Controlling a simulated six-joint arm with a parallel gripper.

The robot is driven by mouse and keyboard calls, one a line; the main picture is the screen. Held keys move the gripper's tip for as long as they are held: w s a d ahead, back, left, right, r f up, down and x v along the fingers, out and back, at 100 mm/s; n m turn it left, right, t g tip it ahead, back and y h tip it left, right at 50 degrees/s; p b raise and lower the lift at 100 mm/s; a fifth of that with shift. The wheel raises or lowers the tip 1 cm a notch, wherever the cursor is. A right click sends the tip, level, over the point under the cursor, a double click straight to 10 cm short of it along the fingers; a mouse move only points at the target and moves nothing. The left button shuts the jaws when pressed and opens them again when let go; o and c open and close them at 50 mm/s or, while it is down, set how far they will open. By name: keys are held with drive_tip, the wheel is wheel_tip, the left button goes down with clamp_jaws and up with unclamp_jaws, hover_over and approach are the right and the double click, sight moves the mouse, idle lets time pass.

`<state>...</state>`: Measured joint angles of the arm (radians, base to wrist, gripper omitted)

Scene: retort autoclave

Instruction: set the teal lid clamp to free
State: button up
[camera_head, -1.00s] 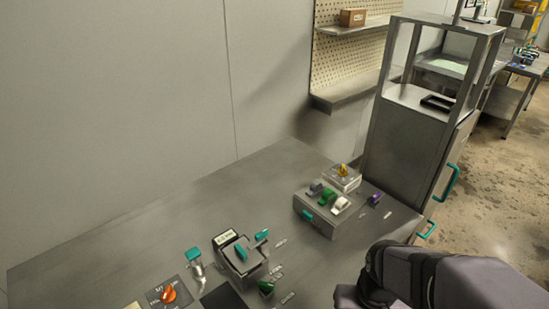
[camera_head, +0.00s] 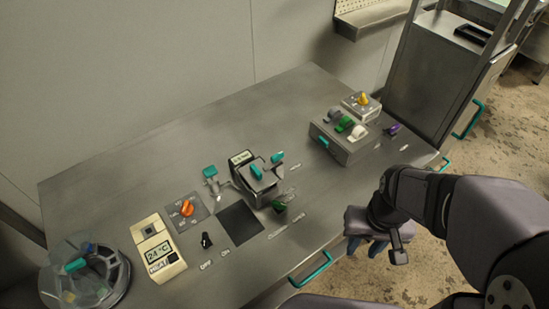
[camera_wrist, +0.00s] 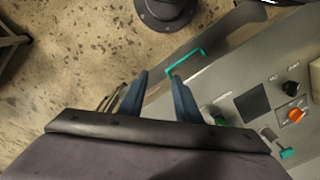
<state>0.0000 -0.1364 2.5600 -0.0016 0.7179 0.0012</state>
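Several teal parts are in the head view, and I cannot tell for certain which is the lid clamp. A teal lever (camera_head: 257,173) lies on top of a grey metal box, with a second teal handle (camera_head: 277,157) at its back right corner. A teal-topped post (camera_head: 210,172) stands left of the box. A teal handle (camera_head: 76,265) sits on the round clear vessel at far left. My gripper (camera_head: 367,247) is off the bench's front edge, right of these and touching none. In the wrist view its two blue fingers (camera_wrist: 158,74) are apart and empty.
A teal drawer handle (camera_head: 311,270) juts from the front edge. The bench's back is clear.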

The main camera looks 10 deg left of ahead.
idle(0.4)
drive_tip(key=o, duration=0.5)
drive_tip(key=shift+o, duration=0.7)
drive_tip(key=shift+w+a, duration=0.1)
drive_tip(key=shift+w, duration=0.2)
drive_tip(key=n+t+y+b, duration=0.3)
drive_tip(key=n+b, duration=0.6)
approach(277, 155)
drive_tip(key=f, duration=0.1)
drive_tip(key=shift+p+x, duration=0.8)
drive_tip(key=shift+x, duration=2.9)
drive_tip(key=shift+w+r, duration=0.1)
drive_tip(key=shift+w, duration=0.1)
drive_tip(key=shift+c, duration=0.6)
drive_tip(key=c, duration=0.9)
